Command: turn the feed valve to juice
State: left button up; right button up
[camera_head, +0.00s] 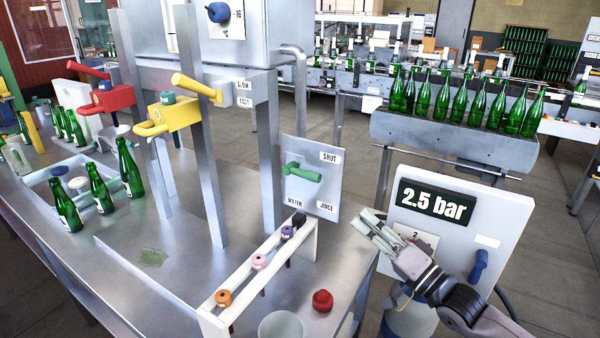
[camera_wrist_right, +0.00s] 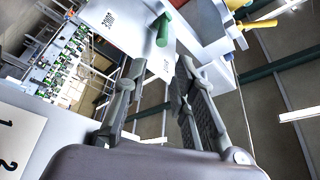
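The feed valve is a green lever handle (camera_head: 303,173) on a grey panel (camera_head: 323,190) labelled SHUT at top right, WATER at bottom left and JUICE at bottom right. My right gripper (camera_head: 369,224) is below and right of the panel, apart from the handle. The right wrist view shows its two fingers (camera_wrist_right: 160,70) spread with nothing held between them. The green handle (camera_wrist_right: 163,29) shows beyond the fingertips there. My left gripper is not in view.
A white box (camera_head: 480,243) with a "2.5 bar" display and a blue lever (camera_head: 479,266) stands close to my right gripper. A rack (camera_head: 262,272) with coloured knobs and a red knob (camera_head: 322,301) are on the steel table. Green bottles stand at left and behind.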

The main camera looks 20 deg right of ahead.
aim_at(315, 180)
jog(key=p+x, duration=0.2)
jog(key=x, duration=0.6)
jog(key=p+x, duration=0.3)
jog(key=x, duration=0.5)
jog(key=shift+w+r, duration=0.2)
jog(key=shift+r, duration=0.1)
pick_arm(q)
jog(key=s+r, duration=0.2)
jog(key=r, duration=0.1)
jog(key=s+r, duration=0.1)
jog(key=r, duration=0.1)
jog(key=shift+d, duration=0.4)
pick_arm(e)
jog(key=shift+c, duration=0.4)
grip_shut()
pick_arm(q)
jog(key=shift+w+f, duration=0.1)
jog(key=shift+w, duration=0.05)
pick_arm(e)
jog(key=shift+f, duration=0.1)
